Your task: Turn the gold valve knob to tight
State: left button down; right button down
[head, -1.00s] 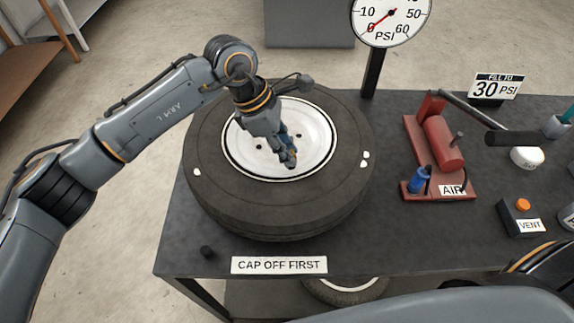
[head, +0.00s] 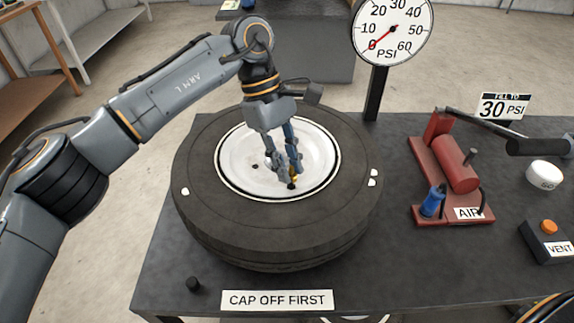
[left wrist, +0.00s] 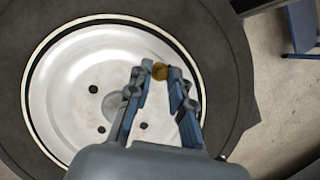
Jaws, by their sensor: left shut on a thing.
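The gold valve knob (head: 295,176) sits at the right front of the white wheel rim and is mostly hidden by my fingers in the head view. In the left wrist view the gold knob (left wrist: 160,71) shows as a small round piece between the fingertips. My left gripper (head: 288,180) reaches down over the rim and is shut on the knob; it also fills the lower middle of the left wrist view (left wrist: 160,74). The tire (head: 212,222) lies flat on the dark table. My right gripper is out of view.
The pressure gauge (head: 392,28) behind the tire points near 0 PSI. A red air pump (head: 452,168) with a blue part stands to the right, near the VENT box (head: 545,240). A small black cap (head: 193,285) lies by the CAP OFF FIRST sign (head: 277,300).

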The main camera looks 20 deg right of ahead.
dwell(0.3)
pick_arm(q)
jog(key=c, duration=1.2)
grip_release()
jog(key=shift+r, duration=0.1)
jog(key=v, duration=1.2)
